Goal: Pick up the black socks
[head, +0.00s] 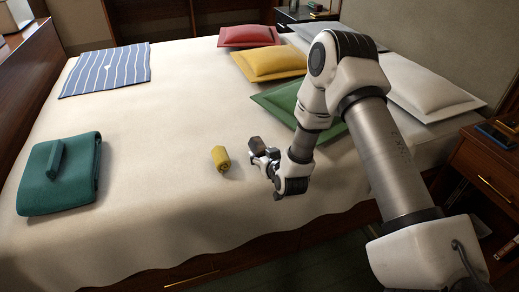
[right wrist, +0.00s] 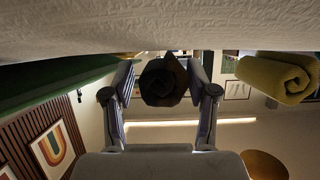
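The black socks (head: 257,145) are a small dark roll on or just above the front part of the bed. In the right wrist view the roll (right wrist: 162,82) sits between the two fingers of my right gripper (right wrist: 161,85). The fingers are very close to its sides; I cannot tell whether both press on it. In the head view my right gripper (head: 265,156) reaches the roll from the right and hides part of it. Whether the roll touches the bedspread is unclear. My left gripper is out of view.
A yellow roll (head: 220,158) lies left of the black socks on the white bed (head: 150,200). A teal folded item (head: 60,185) and a striped blue cloth (head: 107,69) lie at left. Red (head: 249,36), yellow (head: 270,64) and green (head: 279,101) cushions lie behind.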

